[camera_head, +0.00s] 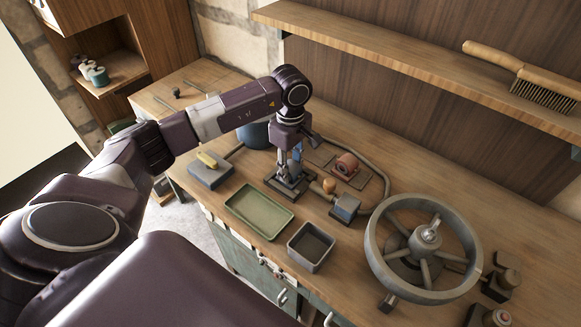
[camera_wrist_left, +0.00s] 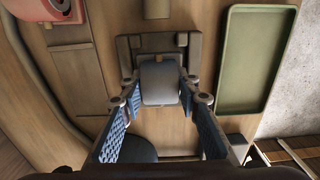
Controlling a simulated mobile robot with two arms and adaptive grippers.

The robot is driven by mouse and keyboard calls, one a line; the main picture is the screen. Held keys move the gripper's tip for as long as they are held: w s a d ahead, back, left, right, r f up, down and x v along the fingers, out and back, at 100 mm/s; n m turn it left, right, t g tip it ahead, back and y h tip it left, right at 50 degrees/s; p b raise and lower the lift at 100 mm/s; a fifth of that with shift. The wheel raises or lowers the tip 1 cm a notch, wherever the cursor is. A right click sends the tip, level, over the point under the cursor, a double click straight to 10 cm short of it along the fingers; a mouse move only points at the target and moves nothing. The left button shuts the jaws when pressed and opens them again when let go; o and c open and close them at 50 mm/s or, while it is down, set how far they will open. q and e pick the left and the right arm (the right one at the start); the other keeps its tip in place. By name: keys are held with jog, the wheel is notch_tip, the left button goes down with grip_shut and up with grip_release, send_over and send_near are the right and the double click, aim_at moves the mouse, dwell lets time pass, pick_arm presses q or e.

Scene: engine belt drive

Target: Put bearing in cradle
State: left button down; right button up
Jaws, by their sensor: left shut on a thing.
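My left gripper (camera_head: 289,168) points down over the bench, its blue-padded fingers on either side of a smooth grey piece, which I take to be the bearing (camera_wrist_left: 160,80). In the left wrist view the fingertips (camera_wrist_left: 160,92) are shut on its two sides. The dark grey cradle (camera_head: 285,190) stands on the bench directly below the gripper. In the left wrist view the bearing overlaps the cradle (camera_wrist_left: 130,50), whose frame shows around and beyond it. I cannot tell whether the bearing touches the cradle or hangs just above it. My right gripper is not in view.
A green tray (camera_head: 240,215) and an open grey box (camera_head: 311,263) stand in front of the cradle. To the right are a small grey block (camera_head: 345,207), a red part (camera_head: 347,164) and a large spoked wheel (camera_head: 375,258). A shelf (camera_head: 400,57) runs along the wall.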

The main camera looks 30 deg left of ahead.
aim_at(291, 165)
pick_arm(q)
jog(key=shift+f, duration=0.15)
jog(key=c, duration=1.5)
grip_release()
jog(key=shift+o, duration=0.2)
jog(key=shift+r, duration=0.4)
notch_tip(291, 165, up, 11)
jog(key=b, duration=0.3)
jog(key=shift+f, duration=0.2)
jog(key=shift+r, duration=0.55)
